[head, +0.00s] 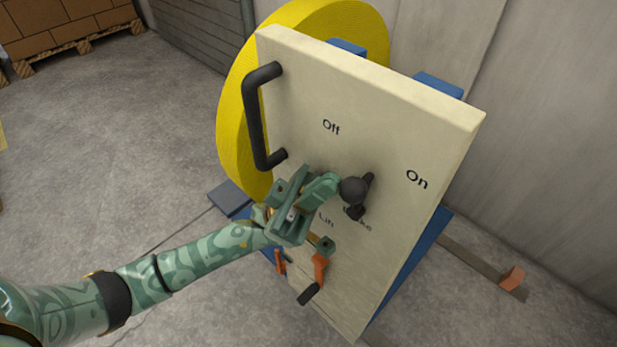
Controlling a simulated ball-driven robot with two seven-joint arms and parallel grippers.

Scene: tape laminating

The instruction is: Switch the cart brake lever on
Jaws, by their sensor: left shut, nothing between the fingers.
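My left gripper (328,185), green, is shut and empty just left of the knob. A fingertip lies very close to the knob; I cannot tell whether they touch. My right gripper is not in view.
A black bar handle (254,120) is on the panel's left side. An orange lever with a black grip (310,292) is below my gripper. A large yellow roll (232,125) stands behind the panel. The panel around "On" is clear.

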